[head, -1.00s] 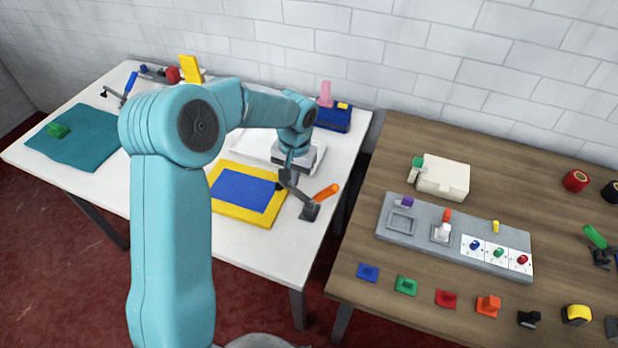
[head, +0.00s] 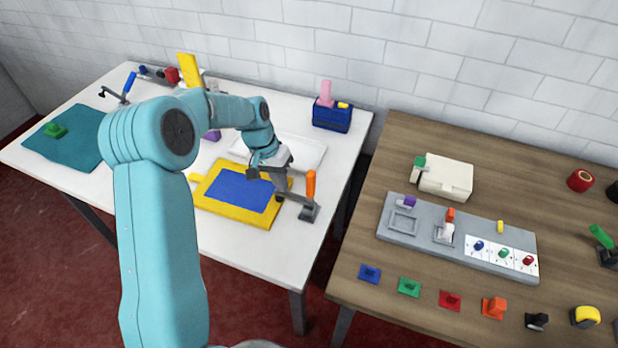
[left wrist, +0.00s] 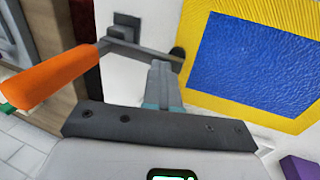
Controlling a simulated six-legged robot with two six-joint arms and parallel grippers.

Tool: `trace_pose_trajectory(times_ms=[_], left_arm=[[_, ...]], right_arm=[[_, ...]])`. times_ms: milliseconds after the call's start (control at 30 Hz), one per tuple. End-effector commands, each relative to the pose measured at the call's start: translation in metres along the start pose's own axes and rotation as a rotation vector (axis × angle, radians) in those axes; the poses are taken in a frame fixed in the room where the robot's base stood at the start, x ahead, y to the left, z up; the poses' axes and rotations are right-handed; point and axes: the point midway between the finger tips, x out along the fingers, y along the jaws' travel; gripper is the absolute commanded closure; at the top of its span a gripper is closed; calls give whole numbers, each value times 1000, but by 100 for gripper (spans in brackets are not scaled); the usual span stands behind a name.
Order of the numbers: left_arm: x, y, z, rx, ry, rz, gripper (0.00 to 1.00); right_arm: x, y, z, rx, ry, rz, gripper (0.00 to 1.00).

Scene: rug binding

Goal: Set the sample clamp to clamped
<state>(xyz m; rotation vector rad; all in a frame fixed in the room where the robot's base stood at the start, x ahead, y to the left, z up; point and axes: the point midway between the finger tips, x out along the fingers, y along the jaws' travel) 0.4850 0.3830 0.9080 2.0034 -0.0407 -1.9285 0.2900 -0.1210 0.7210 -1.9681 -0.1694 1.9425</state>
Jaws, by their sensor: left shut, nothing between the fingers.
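A toggle clamp with an orange handle (head: 311,184) stands at the right edge of a yellow board (head: 240,216) with a blue sheet (head: 240,188) on it. The handle is roughly upright, and the grey arm reaches left toward the board. In the left wrist view the orange handle (left wrist: 55,77) is at the left, and the clamp arm (left wrist: 145,48) ends in a dark pad beside the yellow border; contact under the pad is unclear. My left gripper (head: 279,192) is shut and empty, its fingertips (left wrist: 162,66) close to the clamp arm. My right gripper is out of view.
A blue-handled clamp (head: 130,82), a teal cloth (head: 65,150) and a navy box (head: 332,118) share the white table. A purple block (head: 213,136) is partly hidden behind my arm. The wooden table (head: 400,300) at right holds a grey panel (head: 400,243) and several small parts.

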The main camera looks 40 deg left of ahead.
Motion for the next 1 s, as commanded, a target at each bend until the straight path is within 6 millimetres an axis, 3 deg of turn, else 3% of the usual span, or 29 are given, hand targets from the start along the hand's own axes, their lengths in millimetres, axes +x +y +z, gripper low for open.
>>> trace_pose_trajectory(times_ms=[567,667,833,900,1000], left_arm=[[1,0,2,0,-10,-1,100],[-11,6,2,1,-8,-1,100],[-48,22,1,4,1,-3,100],[-58,13,0,0,6,-4,100],[-82,9,0,0,6,-3,100]], right_arm=[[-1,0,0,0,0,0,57],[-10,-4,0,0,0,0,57],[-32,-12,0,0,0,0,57],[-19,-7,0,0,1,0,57],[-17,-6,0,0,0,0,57]])
